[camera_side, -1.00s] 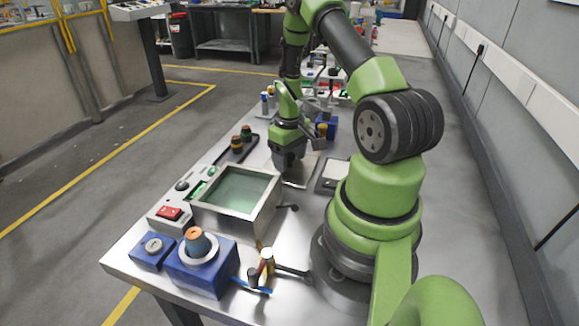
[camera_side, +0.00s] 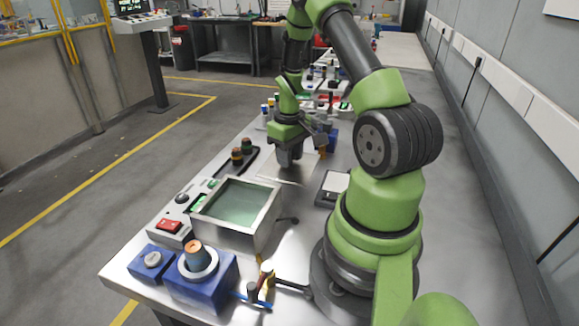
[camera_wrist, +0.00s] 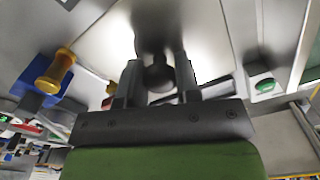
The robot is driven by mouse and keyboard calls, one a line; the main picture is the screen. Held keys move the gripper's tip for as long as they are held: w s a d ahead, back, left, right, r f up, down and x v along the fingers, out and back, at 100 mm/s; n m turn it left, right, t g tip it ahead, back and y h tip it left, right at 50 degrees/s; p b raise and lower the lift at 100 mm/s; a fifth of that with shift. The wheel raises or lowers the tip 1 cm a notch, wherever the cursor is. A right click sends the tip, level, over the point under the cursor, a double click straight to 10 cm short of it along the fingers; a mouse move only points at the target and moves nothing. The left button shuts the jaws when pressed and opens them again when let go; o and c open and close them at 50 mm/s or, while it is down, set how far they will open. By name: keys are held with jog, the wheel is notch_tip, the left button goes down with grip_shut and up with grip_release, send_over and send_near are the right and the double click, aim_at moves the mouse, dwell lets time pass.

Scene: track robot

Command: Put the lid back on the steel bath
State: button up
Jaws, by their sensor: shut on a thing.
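The steel bath (camera_side: 262,232) is an open square metal box with greenish liquid inside, on the bench in the side view. My gripper (camera_side: 288,160) is behind the bath and pointing down. In the wrist view my gripper (camera_wrist: 158,78) is shut on the dark round knob of the lid. The lid (camera_wrist: 208,45) is a pale flat metal plate. In the side view the lid (camera_side: 298,171) shows as a thin, nearly level sheet under my gripper, just beyond the bath's far rim. The exact gap between lid and bench is hard to tell.
A control panel with a red switch (camera_side: 168,227) stands left of the bath. A blue block with an orange-topped spool (camera_side: 195,255) is in front. A grey-white box (camera_side: 333,187) lies to the right. A dark holder with bobbins (camera_side: 238,158) is behind left.

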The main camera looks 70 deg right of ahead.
jog(key=r, duration=0.4)
jog(key=a+r, duration=0.1)
jog(key=r, duration=0.1)
jog(key=shift+w, duration=0.3)
jog(key=w+a+r, duration=0.2)
jog(key=a, duration=0.6)
jog(key=w+a+r, duration=0.2)
jog(key=a+r, duration=0.1)
jog(key=a, duration=0.6)
notch_tip(320, 180, down, 7)
jog(key=shift+s+f, duration=0.1)
jog(key=shift+f, duration=0.4)
dwell(1.0)
jog(key=o, duration=1.5)
jog(key=shift+r, duration=0.1)
